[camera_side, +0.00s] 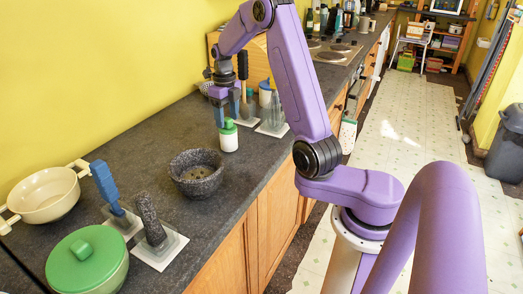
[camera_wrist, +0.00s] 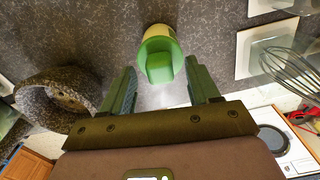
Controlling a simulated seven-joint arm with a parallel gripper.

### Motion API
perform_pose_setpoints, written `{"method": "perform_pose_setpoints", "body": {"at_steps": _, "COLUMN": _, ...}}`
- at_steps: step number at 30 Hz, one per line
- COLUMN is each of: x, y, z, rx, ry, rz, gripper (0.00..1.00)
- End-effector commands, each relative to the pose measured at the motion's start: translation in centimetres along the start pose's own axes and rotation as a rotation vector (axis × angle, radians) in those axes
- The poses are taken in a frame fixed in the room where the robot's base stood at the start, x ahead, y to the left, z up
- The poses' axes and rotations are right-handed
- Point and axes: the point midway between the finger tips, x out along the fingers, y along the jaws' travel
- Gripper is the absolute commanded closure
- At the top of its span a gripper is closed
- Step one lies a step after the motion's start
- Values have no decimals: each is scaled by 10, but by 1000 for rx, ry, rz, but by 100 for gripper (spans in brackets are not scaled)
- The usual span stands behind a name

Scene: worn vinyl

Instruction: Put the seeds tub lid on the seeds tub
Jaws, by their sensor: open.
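A small white tub (camera_side: 229,142) with a green lid (camera_side: 228,126) stands upright on the dark counter; I take these as the seeds tub and its lid, though no label is readable. The lid sits on top of the tub and looks level. In the wrist view the green lid (camera_wrist: 160,62) covers most of the pale tub (camera_wrist: 157,32). My gripper (camera_side: 222,115) points down at the lid, its fingers open. In the wrist view my gripper (camera_wrist: 160,72) has one fingertip on each side of the lid's raised knob, with gaps, holding nothing.
A stone mortar (camera_side: 196,174) stands nearer the camera. Behind the tub are utensils on white stands and a blue-topped tub (camera_side: 265,87). A whisk (camera_wrist: 290,68) shows at right. A cream pot (camera_side: 42,194), a green-lidded pot (camera_side: 88,262) and more stands fill the near left.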

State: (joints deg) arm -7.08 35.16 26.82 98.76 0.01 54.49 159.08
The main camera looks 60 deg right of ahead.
Motion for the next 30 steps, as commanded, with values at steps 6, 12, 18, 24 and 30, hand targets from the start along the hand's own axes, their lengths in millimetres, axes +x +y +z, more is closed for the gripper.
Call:
{"method": "perform_pose_setpoints", "body": {"at_steps": 6, "x": -8, "y": 0, "z": 1, "rx": 0, "ry": -2, "rz": -1, "gripper": 39}}
{"method": "perform_pose_setpoints", "body": {"at_steps": 12, "x": -15, "y": 0, "z": 1, "rx": 0, "ry": -3, "rz": -1, "gripper": 39}}
{"method": "perform_pose_setpoints", "body": {"at_steps": 18, "x": -22, "y": 0, "z": 0, "rx": 0, "ry": -1, "rz": -1, "gripper": 39}}
{"method": "perform_pose_setpoints", "body": {"at_steps": 24, "x": -29, "y": 0, "z": 0, "rx": 0, "ry": -3, "rz": -1, "gripper": 39}}
{"method": "perform_pose_setpoints", "body": {"at_steps": 30, "x": -36, "y": 0, "z": 1, "rx": 0, "ry": -3, "rz": -1, "gripper": 39}}
